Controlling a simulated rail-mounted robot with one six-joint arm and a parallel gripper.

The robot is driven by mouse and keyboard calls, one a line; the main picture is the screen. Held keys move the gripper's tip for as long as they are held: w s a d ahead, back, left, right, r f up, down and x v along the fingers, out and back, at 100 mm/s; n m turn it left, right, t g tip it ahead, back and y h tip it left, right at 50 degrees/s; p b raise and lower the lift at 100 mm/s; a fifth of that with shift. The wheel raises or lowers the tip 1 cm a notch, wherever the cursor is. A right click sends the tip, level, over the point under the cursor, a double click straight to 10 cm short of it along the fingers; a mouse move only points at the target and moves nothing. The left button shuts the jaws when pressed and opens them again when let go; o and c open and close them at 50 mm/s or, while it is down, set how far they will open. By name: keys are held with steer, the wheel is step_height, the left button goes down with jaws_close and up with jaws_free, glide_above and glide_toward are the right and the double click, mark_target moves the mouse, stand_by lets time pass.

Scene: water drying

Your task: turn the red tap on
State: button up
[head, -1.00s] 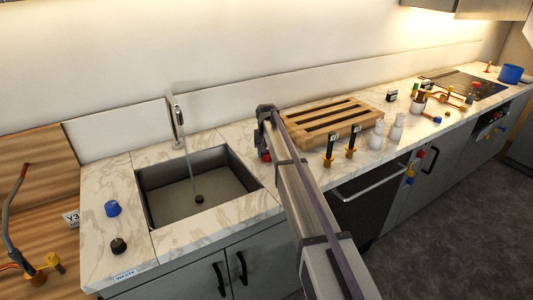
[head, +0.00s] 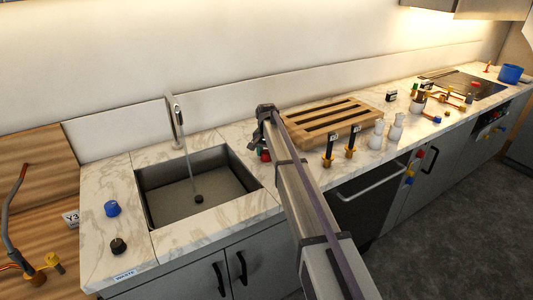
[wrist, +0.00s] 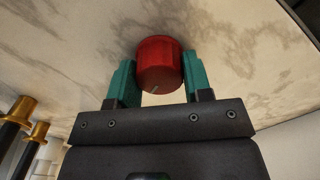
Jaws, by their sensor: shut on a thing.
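The red tap (wrist: 158,62) is a round red knob on the marble counter, with a small pale mark on its near edge. My gripper (wrist: 158,75) is shut on it, one green finger on each side. In the head view, my gripper (head: 264,150) is at the counter right of the sink, and a little red shows beside it. My arm hides part of the counter there. The faucet (head: 175,120) stands behind the sink (head: 165,205), and a thin stream of water (head: 190,165) runs from it into the basin.
A blue knob (head: 112,208) and a black knob (head: 118,246) stand left of the sink. A slatted wooden rack (head: 335,120) lies right of my gripper. Two black-handled yellow valves (head: 328,160) and white bottles (head: 376,134) stand in front of it.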

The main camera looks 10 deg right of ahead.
mark_target(267, 151)
steer(key=o, duration=0.9)
step_height(267, 151, up, 11)
steer(key=p, duration=1)
steer(key=shift+f+p, duration=0.1)
steer(key=shift+p, duration=0.3)
steer(key=s+n, duration=0.2)
steer(key=s, duration=1.2)
steer(key=s+n, duration=0.2)
steer(key=s, duration=1.2)
steer(key=s+f+n+b, duration=0.1)
steer(key=s+n, duration=0.1)
steer(key=s, duration=1.2)
steer(key=shift+s+f, duration=0.1)
steer(key=shift+s, duration=0.3)
